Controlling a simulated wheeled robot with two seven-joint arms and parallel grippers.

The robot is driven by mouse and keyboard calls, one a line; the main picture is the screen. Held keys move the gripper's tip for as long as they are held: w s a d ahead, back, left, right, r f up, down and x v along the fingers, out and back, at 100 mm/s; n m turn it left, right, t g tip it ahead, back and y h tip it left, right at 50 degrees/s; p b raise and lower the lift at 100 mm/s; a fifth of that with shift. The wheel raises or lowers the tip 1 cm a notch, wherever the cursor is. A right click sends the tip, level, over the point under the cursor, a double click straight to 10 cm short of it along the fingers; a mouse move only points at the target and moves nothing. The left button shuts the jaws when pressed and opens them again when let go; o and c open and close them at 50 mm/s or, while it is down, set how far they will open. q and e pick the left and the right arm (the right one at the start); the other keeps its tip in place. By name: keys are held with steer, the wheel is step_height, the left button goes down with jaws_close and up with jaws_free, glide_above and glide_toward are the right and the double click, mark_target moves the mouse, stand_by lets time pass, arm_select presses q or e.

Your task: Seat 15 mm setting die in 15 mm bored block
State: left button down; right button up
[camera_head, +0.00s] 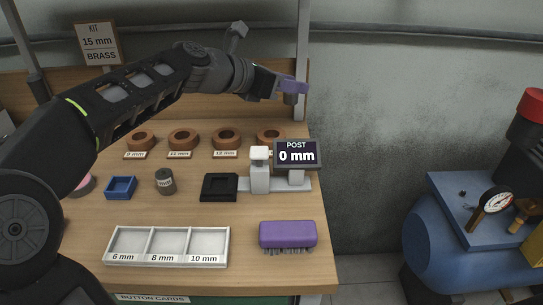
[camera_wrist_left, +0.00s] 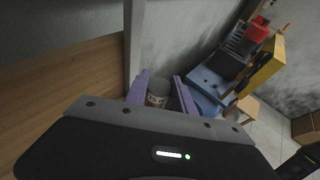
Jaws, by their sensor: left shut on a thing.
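My left gripper (camera_head: 291,88) has purple fingers and is shut on a grey cylindrical die, whose lower end (camera_head: 290,98) hangs below the fingers. It is held in the air above the back right of the bench. The left wrist view shows the die (camera_wrist_left: 158,92) between the purple fingers, with lettering too small to read. Several brown bored blocks stand in a row below, labelled 9 mm (camera_head: 141,141), 11 mm (camera_head: 183,139) and 12 mm (camera_head: 227,138). The rightmost block (camera_head: 270,135) has its label hidden behind the display. My right gripper is not in view.
A display (camera_head: 297,153) reading "POST 0 mm" stands by a grey fixture (camera_head: 260,178) and black square block (camera_head: 219,187). A sign (camera_head: 98,43) reads "KIT 15 mm BRASS".

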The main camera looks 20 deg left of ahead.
arm_select(q)
steer(key=shift+m+h, duration=0.4)
steer(key=s+a, duration=0.1)
steer(key=s+a+b, duration=0.1)
steer(key=s+a, duration=0.1)
steer(key=shift+a+r, duration=0.1)
steer(key=shift+r, duration=0.2)
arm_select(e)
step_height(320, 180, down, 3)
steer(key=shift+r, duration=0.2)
arm_select(q)
step_height(320, 180, down, 5)
steer(key=b, duration=0.2)
steer(key=shift+b, duration=0.4)
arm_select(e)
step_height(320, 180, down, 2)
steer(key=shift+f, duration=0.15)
arm_select(q)
steer(key=shift+f, duration=0.15)
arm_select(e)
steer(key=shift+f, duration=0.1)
arm_select(q)
steer(key=shift+f+b, duration=1.2)
steer(key=shift+f, duration=1.2)
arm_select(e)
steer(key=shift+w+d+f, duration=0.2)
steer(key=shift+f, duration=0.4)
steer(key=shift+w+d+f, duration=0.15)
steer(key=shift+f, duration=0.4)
